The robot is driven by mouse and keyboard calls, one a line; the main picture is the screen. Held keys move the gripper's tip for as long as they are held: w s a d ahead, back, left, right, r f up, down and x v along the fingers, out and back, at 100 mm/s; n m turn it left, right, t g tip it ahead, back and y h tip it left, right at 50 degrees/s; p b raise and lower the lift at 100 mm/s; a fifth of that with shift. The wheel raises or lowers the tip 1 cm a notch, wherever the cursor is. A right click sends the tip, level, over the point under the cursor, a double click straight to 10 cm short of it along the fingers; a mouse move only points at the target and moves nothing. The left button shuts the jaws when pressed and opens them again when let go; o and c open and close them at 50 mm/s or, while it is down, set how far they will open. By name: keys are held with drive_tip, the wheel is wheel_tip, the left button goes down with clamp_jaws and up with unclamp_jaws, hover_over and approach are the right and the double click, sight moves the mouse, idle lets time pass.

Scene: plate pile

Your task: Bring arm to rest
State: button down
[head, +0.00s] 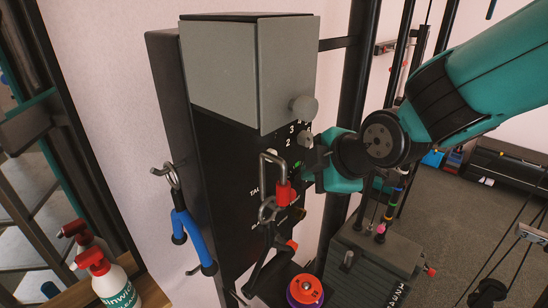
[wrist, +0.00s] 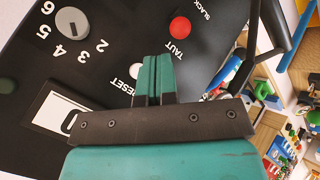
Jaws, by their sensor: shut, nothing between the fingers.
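My gripper (head: 310,165) is in front of the right part of a black control panel (head: 230,160), below a grey box (head: 245,70). In the wrist view its two teal fingers (wrist: 155,65) are together with nothing between them. They point at the panel near a white round button (wrist: 136,71) by the word RESET, partly covered by the fingers. I cannot tell whether the fingertips touch the panel. My teal arm reaches in from the upper right.
The wrist view shows a numbered dial (wrist: 72,22), a red round light or button (wrist: 180,27) by TAUT, and a white display (wrist: 60,110). An orange-topped disc (head: 305,290) and spray bottle (head: 115,288) are below.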

idle(0.3)
drive_tip(key=s+d+f+m+g+b, duration=0.1)
drive_tip(key=s+d+m+g+b, duration=0.1)
drive_tip(key=s, duration=0.5)
drive_tip(key=s+d+f+m+g+h+b, duration=0.1)
drive_tip(key=s+d+f+m+g+b, duration=0.1)
drive_tip(key=s+d+m, duration=0.3)
drive_tip(key=s+d+f+m+g+b, duration=0.2)
drive_tip(key=s+d+m+b, duration=0.1)
drive_tip(key=s+m, duration=0.3)
drive_tip(key=s+b, duration=0.1)
drive_tip(key=s, duration=0.1)
drive_tip(key=shift+s+d+g+h+b, duration=0.3)
drive_tip(key=shift+g, duration=0.1)
drive_tip(key=shift+s, duration=0.1)
